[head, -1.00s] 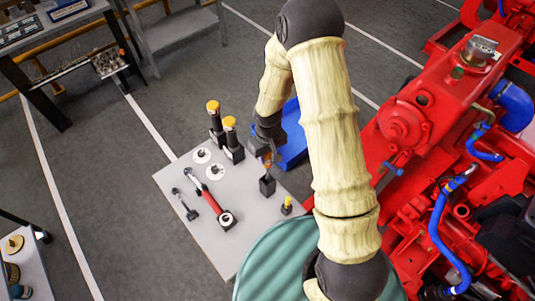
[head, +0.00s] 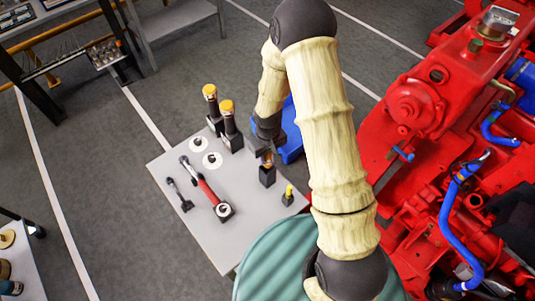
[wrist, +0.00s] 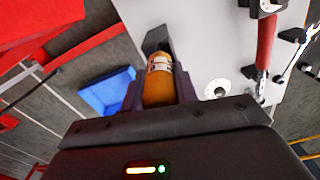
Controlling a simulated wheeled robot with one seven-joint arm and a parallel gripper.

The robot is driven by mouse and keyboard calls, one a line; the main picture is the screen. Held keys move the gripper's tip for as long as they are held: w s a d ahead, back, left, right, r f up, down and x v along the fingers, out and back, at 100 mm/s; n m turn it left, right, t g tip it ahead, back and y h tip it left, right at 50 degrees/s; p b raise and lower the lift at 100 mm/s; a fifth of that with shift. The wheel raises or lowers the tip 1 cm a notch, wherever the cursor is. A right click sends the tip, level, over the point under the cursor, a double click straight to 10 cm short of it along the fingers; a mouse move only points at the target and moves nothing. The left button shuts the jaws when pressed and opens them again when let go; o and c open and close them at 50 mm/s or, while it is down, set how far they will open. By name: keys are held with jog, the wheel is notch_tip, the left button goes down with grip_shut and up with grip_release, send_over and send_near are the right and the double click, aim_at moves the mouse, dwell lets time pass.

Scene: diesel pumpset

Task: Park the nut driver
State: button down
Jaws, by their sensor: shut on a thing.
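The nut driver has an amber-orange handle with a pale printed band; it shows in the wrist view (wrist: 159,85) between the jaws. My gripper (head: 266,157) is shut on the handle, over the right part of the grey table. A black block-shaped holder (head: 267,177) stands directly below my gripper; it also shows beyond the driver in the wrist view (wrist: 156,39). The driver's lower end points at the holder. It is hidden, so I cannot tell how far it is inside.
The grey table (head: 240,235) also carries two yellow-capped tools (head: 229,112) in black holders, a red-handled wrench (head: 206,191), a smaller wrench (head: 179,195), white discs (head: 212,160) and a small yellow-topped piece (head: 288,194). A blue bin (head: 292,145) and red engine (head: 420,110) lie beyond.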

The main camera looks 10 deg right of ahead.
jog(key=shift+f+b, duration=0.3)
jog(key=shift+f, duration=0.4)
jog(key=shift+f+b, duration=0.85)
jog(key=shift+f, duration=0.1)
dwell(1.0)
jog(key=c, duration=1)
grip_release()
notch_tip(320, 180, up, 17)
jog(key=b, duration=0.2)
jog(key=shift+r, duration=0.2)
jog(key=shift+s+d, duration=0.1)
